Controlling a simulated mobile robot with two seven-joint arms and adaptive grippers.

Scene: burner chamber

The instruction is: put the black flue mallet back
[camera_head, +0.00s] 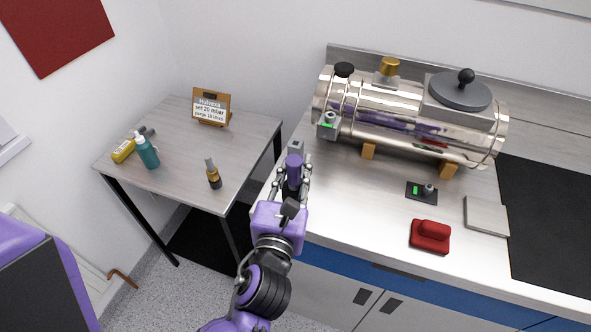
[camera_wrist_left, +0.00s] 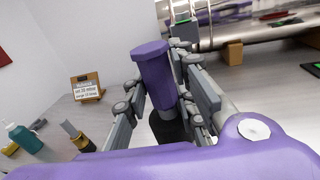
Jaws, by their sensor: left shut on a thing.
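My left gripper (camera_head: 294,172) is shut on a purple, tapered cylindrical thing (camera_head: 293,162) at the left edge of the counter. In the left wrist view this held thing (camera_wrist_left: 154,70) stands nearly upright between the fingers, slightly tilted, with a dark lower part (camera_wrist_left: 170,127). I cannot tell whether it is the black flue mallet or whether its lower end touches anything. My right gripper is not in view.
The steel burner chamber (camera_head: 400,108) stands on the counter (camera_head: 350,205). A red block (camera_head: 430,236), a small black device (camera_head: 421,193) and a grey plate (camera_head: 487,216) lie before it.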

